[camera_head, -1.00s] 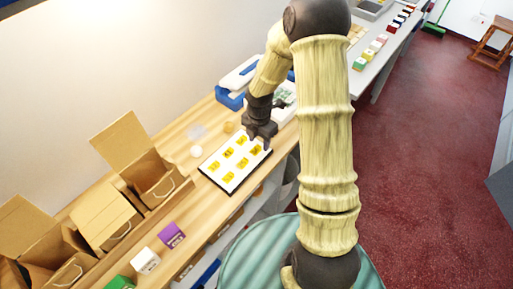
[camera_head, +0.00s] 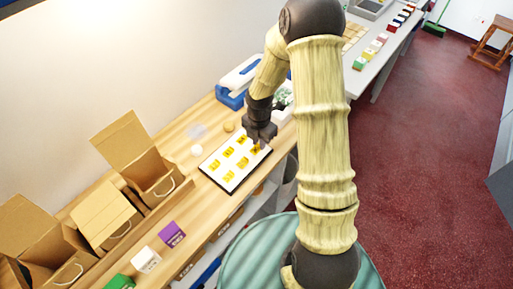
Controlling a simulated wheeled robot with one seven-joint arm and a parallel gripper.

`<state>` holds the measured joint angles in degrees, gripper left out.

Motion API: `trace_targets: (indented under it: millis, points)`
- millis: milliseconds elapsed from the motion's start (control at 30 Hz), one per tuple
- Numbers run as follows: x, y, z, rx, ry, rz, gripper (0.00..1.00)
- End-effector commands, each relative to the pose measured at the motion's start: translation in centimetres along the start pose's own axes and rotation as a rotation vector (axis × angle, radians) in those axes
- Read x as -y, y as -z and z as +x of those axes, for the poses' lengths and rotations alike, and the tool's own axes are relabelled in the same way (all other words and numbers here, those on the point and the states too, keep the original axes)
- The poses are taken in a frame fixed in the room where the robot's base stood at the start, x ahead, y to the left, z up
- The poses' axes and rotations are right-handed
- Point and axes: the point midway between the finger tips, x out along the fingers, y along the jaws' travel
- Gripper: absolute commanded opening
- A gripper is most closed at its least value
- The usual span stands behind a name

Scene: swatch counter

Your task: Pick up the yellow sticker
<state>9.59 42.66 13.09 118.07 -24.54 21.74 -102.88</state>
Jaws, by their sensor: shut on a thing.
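Several yellow stickers (camera_head: 228,176) lie in rows on a white sheet with a dark border (camera_head: 214,166) on the wooden counter. My gripper (camera_head: 257,145) is over the sheet's upper right corner, pointing down. It is shut on a yellow sticker (camera_head: 256,149), which shows just under the fingertips. The fingers partly hide this sticker, and I cannot tell whether it is clear of the sheet.
Open cardboard boxes (camera_head: 134,143) stand on the counter at left. A purple box (camera_head: 171,234), a white box (camera_head: 146,260) and a green box (camera_head: 119,283) line the front edge. A blue and white device (camera_head: 233,88) stands behind my gripper.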

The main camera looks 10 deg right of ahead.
Motion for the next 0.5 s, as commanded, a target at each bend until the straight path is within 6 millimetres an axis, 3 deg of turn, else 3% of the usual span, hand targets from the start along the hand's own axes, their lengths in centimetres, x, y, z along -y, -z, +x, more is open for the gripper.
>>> trace_targets:
  millis: [267,500]
  points:
    - [0.0,0.0,-0.2,-0.001,0.002,0.0,0.07]
    - [0.0,0.0,-3.2,0.002,-0.002,0.001,0.07]
